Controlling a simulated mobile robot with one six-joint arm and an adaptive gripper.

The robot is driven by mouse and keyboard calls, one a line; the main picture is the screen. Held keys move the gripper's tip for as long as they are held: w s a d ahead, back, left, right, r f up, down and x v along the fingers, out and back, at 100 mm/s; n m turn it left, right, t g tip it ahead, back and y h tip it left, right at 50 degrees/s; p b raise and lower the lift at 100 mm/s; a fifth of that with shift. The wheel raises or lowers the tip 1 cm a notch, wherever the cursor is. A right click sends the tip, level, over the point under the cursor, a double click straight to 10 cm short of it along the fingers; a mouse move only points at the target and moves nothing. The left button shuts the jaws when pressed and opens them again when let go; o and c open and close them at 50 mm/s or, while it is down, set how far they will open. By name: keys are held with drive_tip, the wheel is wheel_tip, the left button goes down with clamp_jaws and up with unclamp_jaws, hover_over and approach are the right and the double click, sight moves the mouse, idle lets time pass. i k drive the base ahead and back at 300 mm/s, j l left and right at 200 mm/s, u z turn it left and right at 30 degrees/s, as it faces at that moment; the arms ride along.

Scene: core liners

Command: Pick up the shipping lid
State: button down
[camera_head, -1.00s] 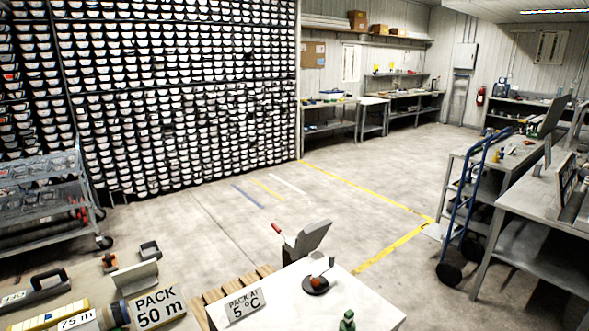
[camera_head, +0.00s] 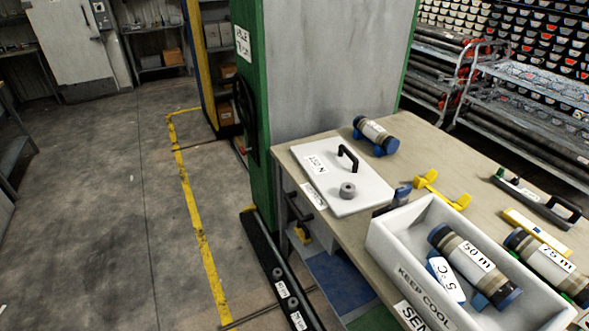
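A flat white lid (camera_head: 374,190) with a black bar handle (camera_head: 347,157) lies on the wooden bench top, left of centre on the bench. A small grey ring-shaped piece (camera_head: 347,190) rests on its near part, and a lettered label is on its far-left part. A white open box (camera_head: 405,240) marked "KEEP COOL" stands nearer on the bench, apart from the lid. My gripper is not in view.
A green-framed machine (camera_head: 252,100) stands just behind and left of the bench. A capped liner (camera_head: 376,135), a yellow cradle (camera_head: 440,190) and a black-handled tool (camera_head: 537,200) lie on the bench. Open floor with a yellow line (camera_head: 200,235) is at left.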

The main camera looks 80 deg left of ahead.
sight(340, 165)
drive_tip(key=u, duration=2.55)
drive_tip(key=i+j+z, duration=0.1)
drive_tip(key=i+j, duration=0.9)
drive_tip(key=i, duration=0.2)
drive_tip(key=i+j, duration=1.05)
drive_tip(key=i, duration=0.15)
drive_tip(key=l+z, duration=0.05)
